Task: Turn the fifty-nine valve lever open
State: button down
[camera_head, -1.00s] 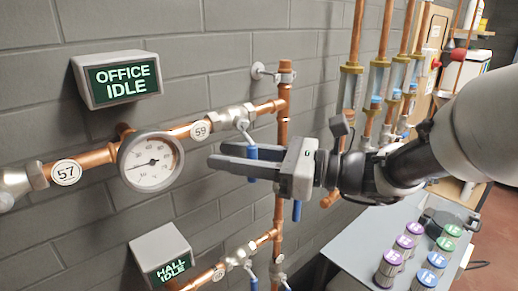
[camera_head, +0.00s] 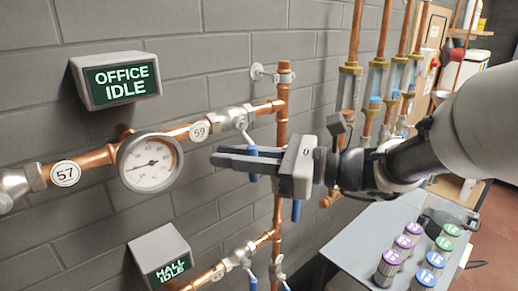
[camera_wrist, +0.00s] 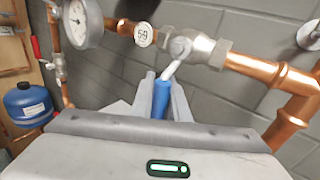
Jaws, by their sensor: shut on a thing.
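The fifty-nine valve (camera_head: 236,118) sits on the upper copper pipe, just right of the round "59" tag (camera_head: 200,131); both also show in the wrist view, the valve (camera_wrist: 190,48) and the tag (camera_wrist: 144,34). Its lever has a blue grip (camera_wrist: 161,98) that hangs down from the valve, and part of it shows below my fingers in the head view (camera_head: 253,178). My gripper (camera_head: 232,158) reaches in from the right. In the wrist view its two fingers (camera_wrist: 163,100) stand on either side of the blue grip and are shut on it.
A pressure gauge (camera_head: 150,162) is on the pipe left of the tag. An "OFFICE IDLE" sign (camera_head: 120,80) is above and a "HALL IDLE" sign (camera_head: 162,256) below. A vertical copper pipe (camera_head: 281,130) stands behind my gripper. A grey table (camera_head: 345,240) holds several capped jars.

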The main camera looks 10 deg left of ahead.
aim_at(248, 150)
jog(key=w+d+n+h, duration=0.1)
jog(key=n, duration=0.1)
jog(key=w+d+n+h, duration=0.1)
jog(key=n+h, duration=0.1)
jog(key=shift+w+d+n+t+h, duration=0.2)
jog(key=shift+w+n+t+h, duration=0.1)
jog(key=shift+w+t, duration=0.1)
jog(key=shift+w+d+r+n+t+h+b, duration=0.2)
jog(key=shift+w+d+r+n+t+h, duration=0.3)
jog(key=shift+n+h, duration=0.35)
jog(key=shift+w+d+r+n+t+h+b, duration=0.15)
jog(key=shift+w+d+r+n+t+h, duration=0.25)
jog(key=shift+w+n+t+h, duration=0.45)
jog(key=shift+s, duration=0.3)
jog(key=c, duration=1.7)
grip_release()
jog(key=shift+g, duration=0.25)
